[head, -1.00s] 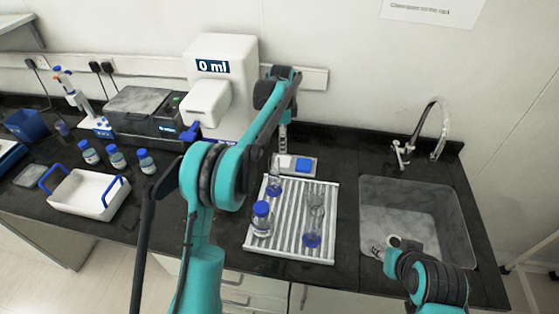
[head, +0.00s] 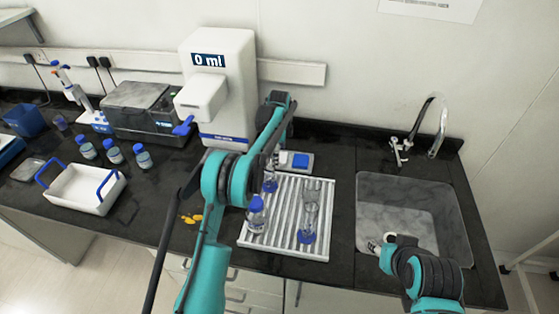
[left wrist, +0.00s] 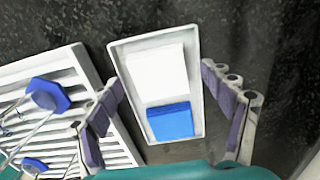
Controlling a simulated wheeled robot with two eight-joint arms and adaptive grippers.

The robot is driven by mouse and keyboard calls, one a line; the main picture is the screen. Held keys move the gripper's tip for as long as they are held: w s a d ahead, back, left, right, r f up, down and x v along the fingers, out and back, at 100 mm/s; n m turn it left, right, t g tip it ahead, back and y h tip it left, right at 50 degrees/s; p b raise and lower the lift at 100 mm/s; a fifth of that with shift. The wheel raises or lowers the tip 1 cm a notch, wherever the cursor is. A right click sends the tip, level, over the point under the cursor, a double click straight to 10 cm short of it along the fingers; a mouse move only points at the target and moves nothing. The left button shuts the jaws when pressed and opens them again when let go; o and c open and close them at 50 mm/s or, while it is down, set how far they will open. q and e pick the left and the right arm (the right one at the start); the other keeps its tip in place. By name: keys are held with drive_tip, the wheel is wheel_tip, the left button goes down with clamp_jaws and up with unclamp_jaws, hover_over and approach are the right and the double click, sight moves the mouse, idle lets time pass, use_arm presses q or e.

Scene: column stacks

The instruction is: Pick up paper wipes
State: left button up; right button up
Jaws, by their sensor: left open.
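A small light grey tray (left wrist: 116,62) holds a white stack (left wrist: 155,75), which looks like the paper wipes, and a blue block (left wrist: 170,121) beside it. In the head view the tray (head: 308,170) sits behind the ribbed rack, with the blue block (head: 300,160) at its right. My left gripper (left wrist: 165,108) is open and empty, its fingers apart on either side of the tray in the left wrist view. In the head view its fingers are mostly hidden by my arm. My right gripper (head: 376,244) is over the sink's left edge; its jaws are too small to read.
A ribbed white rack (head: 285,243) with glassware stands in front of the tray. A white dispenser (head: 225,85) stands behind, left. The sink (head: 440,215) is at right. A white basket (head: 75,195) and several blue-capped bottles (head: 113,153) are at left. Yellow items (head: 190,219) lie left of the rack.

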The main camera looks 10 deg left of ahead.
use_arm(q)
drive_tip(key=c, duration=0.8)
drive_tip(key=shift+c, duration=0.2)
drive_tip(key=shift+r, duration=0.65)
wheel_tip(320, 180, up, 3)
drive_tip(key=shift+f+p, duration=0.1)
drive_tip(key=shift+p, duration=0.55)
drive_tip(key=s+d+r+p, duration=0.1)
drive_tip(key=s+d+r, duration=0.5)
drive_tip(key=d, duration=0.4)
drive_tip(key=shift+r+p, duration=0.3)
drive_tip(key=shift+r, duration=0.15)
